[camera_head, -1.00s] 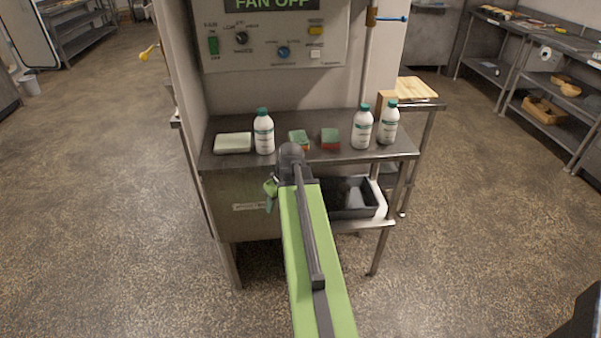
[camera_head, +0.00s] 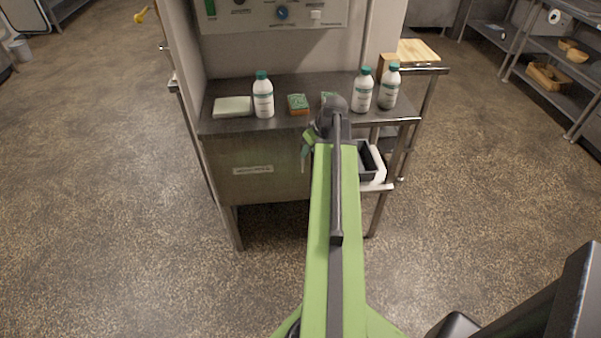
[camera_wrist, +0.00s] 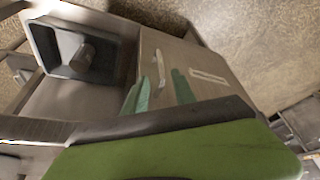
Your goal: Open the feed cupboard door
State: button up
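The feed cupboard door (camera_head: 235,186) is a flat brownish metal panel below the counter, with a white label (camera_head: 253,170). It looks shut. In the wrist view the door (camera_wrist: 185,55) appears turned, with a pale bar handle (camera_wrist: 158,62) and the label (camera_wrist: 208,76). My gripper (camera_wrist: 161,82) has its two green fingers apart, pointing at the door. The handle's lower end appears between the fingertips in that view; I cannot tell whether they touch it.
The counter (camera_head: 285,128) above the door holds several white bottles with green caps, sponges and a pale block (camera_head: 233,107). A dark tray (camera_wrist: 48,45) stands on a shelf to the right of the cupboard. The floor in front is clear.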

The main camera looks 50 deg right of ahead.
aim_at(303, 170)
jog(key=b+x, duration=0.8)
jog(key=x, duration=0.2)
jog(key=shift+f, duration=0.2)
jog(key=shift+r, duration=0.1)
grip_shut()
dwell(0.6)
